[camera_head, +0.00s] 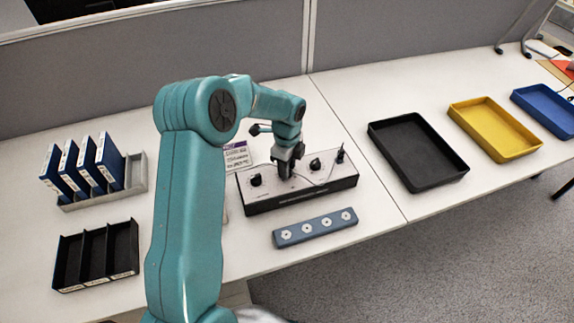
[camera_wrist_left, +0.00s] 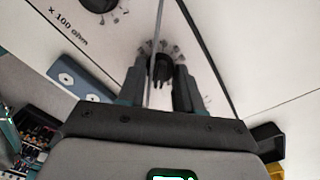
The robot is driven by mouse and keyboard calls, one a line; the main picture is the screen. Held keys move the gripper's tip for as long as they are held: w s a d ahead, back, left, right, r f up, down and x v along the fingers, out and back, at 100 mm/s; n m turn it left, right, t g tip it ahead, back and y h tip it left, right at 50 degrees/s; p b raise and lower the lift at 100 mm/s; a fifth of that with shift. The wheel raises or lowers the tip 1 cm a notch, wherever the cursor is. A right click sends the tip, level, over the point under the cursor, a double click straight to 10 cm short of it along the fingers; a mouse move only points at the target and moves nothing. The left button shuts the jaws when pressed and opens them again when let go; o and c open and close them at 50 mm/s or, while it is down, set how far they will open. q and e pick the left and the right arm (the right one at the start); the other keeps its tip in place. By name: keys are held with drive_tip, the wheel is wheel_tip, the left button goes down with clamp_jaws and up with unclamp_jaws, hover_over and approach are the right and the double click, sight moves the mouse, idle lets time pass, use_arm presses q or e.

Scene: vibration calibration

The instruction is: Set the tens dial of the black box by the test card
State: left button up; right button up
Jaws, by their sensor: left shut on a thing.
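The black box (camera_head: 300,199), with a pale top, stands on the table and carries several dark knobs. My left gripper (camera_head: 287,171) reaches down from above and is shut on the middle dial, largely hidden in the head view. In the left wrist view that dial (camera_wrist_left: 160,68) sits between the two fingertips, with blurred marks around it. Another dial (camera_wrist_left: 98,3), by the print "x 100 ohm", is cut off at the top. The test card (camera_head: 238,158), white with a purple top edge, stands behind the box's left end; its text is too small to read. My right gripper is not in view.
A blue-grey strip with several white sockets (camera_head: 315,228) lies in front of the box. Blue binders (camera_head: 85,165) in a rack and a black divided tray (camera_head: 97,256) are at left. Black (camera_head: 418,155), yellow (camera_head: 495,129) and blue (camera_head: 546,112) trays stand at right.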

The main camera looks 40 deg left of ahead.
use_arm(q)
drive_tip(key=o, duration=1)
drive_tip(key=shift+o, duration=0.2)
wheel_tip(320, 180, up, 16)
drive_tip(key=shift+r, duration=0.25)
drive_tip(key=shift+s, duration=0.1)
